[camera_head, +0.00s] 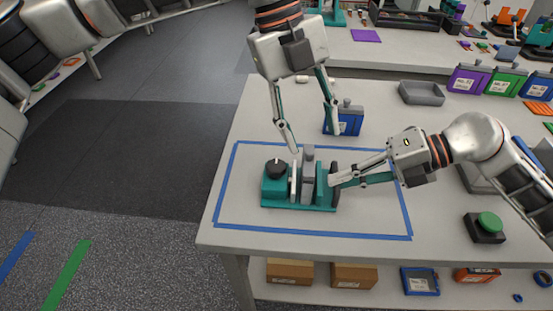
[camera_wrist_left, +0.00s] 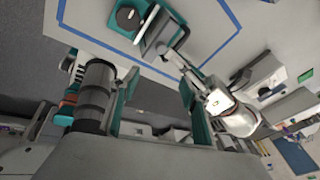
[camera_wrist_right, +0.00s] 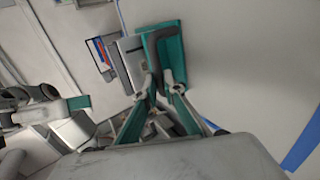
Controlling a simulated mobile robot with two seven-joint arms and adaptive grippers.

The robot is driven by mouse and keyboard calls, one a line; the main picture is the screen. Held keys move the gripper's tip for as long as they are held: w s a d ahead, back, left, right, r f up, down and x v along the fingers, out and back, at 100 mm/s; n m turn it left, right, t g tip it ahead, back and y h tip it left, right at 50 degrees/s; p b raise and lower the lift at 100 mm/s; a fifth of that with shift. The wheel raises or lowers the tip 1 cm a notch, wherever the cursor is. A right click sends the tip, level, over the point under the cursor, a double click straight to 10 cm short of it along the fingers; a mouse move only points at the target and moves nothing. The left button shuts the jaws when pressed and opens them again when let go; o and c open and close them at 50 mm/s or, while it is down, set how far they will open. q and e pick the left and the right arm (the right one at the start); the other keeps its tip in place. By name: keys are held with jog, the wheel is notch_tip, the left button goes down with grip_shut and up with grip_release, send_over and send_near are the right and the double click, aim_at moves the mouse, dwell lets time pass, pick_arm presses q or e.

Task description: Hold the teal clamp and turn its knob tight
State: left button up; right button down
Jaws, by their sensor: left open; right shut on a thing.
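The teal clamp (camera_head: 270,199) stands on the table inside a blue tape outline. The clamp also shows in the left wrist view (camera_wrist_left: 102,14).
A blue case (camera_head: 347,121) stands just behind my left gripper. A grey tray (camera_head: 421,93) and purple and green cases (camera_head: 467,79) are at the back right. A green button (camera_head: 488,222) is at the right. The table is clear in front of the clamp.

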aim_at(276, 166)
pick_arm(q)
jog(key=w+a+r+n+t+y, duration=0.1)
jog(key=w+a+n+t+y, duration=0.1)
jog(key=a+n+y, duration=0.3)
jog(key=f, duration=0.4)
jog(key=f+m+h, duration=0.1)
jog(key=f, duration=0.2)
jog(key=a+f+m, duration=0.1)
jog(key=f, duration=0.3)
jog(key=shift+s+f, duration=0.15)
jog(key=shift+f, duration=0.15)
jog(key=c, duration=1.1)
